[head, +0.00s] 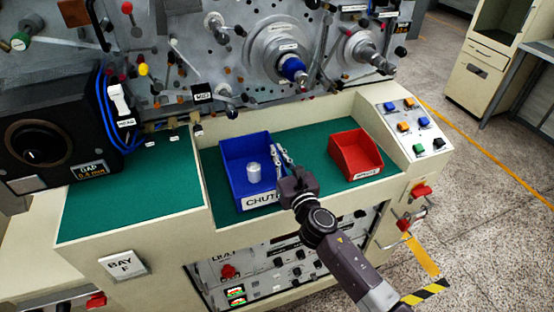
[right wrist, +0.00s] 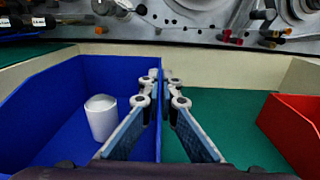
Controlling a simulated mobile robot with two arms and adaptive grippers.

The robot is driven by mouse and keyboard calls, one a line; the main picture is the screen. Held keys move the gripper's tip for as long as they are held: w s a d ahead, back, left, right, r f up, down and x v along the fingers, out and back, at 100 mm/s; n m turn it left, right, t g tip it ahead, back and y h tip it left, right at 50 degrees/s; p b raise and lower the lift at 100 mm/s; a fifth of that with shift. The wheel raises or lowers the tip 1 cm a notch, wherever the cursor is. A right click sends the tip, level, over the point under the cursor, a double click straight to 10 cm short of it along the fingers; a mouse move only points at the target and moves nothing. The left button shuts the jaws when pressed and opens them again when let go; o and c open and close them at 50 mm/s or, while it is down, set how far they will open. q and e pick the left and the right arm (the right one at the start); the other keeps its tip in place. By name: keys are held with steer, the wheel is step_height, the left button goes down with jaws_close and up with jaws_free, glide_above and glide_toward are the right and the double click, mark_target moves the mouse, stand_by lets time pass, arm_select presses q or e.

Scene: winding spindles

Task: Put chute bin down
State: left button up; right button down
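The chute bin is an open blue bin (head: 232,163) with a white label reading "CHUT…", partly covered by my right gripper. A white cylindrical piece (head: 254,172) stands inside it; it also shows in the right wrist view (right wrist: 101,117). My right gripper (head: 281,152) is at the bin's right wall. In the right wrist view its fingers (right wrist: 160,88) are close together, one on each side of the blue wall (right wrist: 158,128), shut on it. The bin looks level at the green mat (head: 312,158); I cannot tell whether its base touches. My left gripper is out of view.
A red bin (head: 357,152) with a white label stands to the right on the mat, with bare green between the bins. A button panel (head: 411,125) lies further right. The machine panel with spindles (head: 285,62) rises behind. A black gauge box (head: 45,135) is at left.

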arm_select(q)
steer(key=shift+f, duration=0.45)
arm_select(e)
steer(key=shift+w+a+f, duration=0.15)
steer(key=shift+w+f, duration=0.05)
steer(key=shift+f, duration=0.75)
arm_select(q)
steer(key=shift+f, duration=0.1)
arm_select(e)
steer(key=shift+f, duration=0.1)
steer(key=c, duration=2.2)
jaws_free()
steer(key=shift+o, duration=0.2)
steer(key=v, duration=1.2)
steer(key=shift+b, duration=0.3)
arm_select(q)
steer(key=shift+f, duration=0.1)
